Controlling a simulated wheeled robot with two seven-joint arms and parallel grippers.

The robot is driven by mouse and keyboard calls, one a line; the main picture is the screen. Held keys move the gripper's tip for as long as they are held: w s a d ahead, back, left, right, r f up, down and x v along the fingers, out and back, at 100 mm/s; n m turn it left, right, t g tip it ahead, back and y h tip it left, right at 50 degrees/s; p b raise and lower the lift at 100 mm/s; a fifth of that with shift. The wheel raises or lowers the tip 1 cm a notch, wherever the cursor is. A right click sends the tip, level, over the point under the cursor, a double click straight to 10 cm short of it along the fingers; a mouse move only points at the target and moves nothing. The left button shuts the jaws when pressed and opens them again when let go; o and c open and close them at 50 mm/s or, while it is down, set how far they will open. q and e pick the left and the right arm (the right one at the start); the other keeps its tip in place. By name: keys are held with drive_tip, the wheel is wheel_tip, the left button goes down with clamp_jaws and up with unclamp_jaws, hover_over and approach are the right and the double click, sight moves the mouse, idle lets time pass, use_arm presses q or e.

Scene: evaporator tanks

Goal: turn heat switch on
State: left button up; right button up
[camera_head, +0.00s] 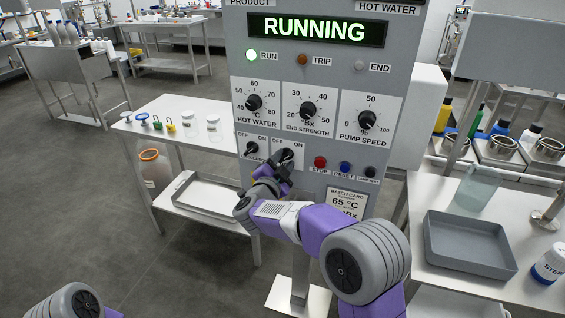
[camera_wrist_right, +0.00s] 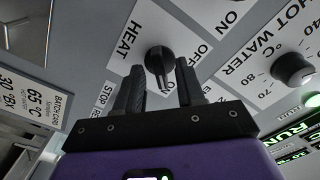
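The heat switch (camera_head: 287,154) is a black rotary knob on a white OFF/ON plate, low on the grey control panel. I cannot tell which mark the knob points to. My left gripper is out of view.
A second OFF/ON switch (camera_head: 251,147) is just left. Red (camera_head: 320,162) and blue (camera_head: 344,167) buttons are close on the right. Dials such as the hot water knob (camera_head: 254,102) are above. A side table (camera_head: 170,112) stands left; a grey tray (camera_head: 468,262) is right.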

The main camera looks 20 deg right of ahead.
drive_tip(key=p+v, duration=0.1)
drive_tip(key=v, duration=0.6)
drive_tip(key=shift+s+a, duration=0.15)
drive_tip(key=shift+s, duration=0.1)
idle(0.3)
drive_tip(key=s+f+n+g+y+p, duration=0.2)
drive_tip(key=f+n+y, duration=0.25)
drive_tip(key=f, duration=0.85)
drive_tip(key=s+f+n+g+y+p, duration=0.15)
drive_tip(key=f+n+y, duration=0.3)
drive_tip(key=f, duration=0.95)
drive_tip(key=s+a+f+n+g+y, duration=0.1)
drive_tip(key=s+f+g, duration=0.2)
drive_tip(key=s, duration=0.6)
drive_tip(key=s+a+f+n+g+y+p, duration=0.1)
drive_tip(key=s+f+g, duration=0.3)
drive_tip(key=s, duration=0.5)
drive_tip(key=s+a+f+n+g+y, duration=0.2)
drive_tip(key=s+f, duration=0.4)
drive_tip(key=s, duration=0.3)
drive_tip(key=shift+s+g+y+p, duration=0.35)
drive_tip(key=shift+g+y, duration=0.25)
drive_tip(key=shift+g, duration=0.45)
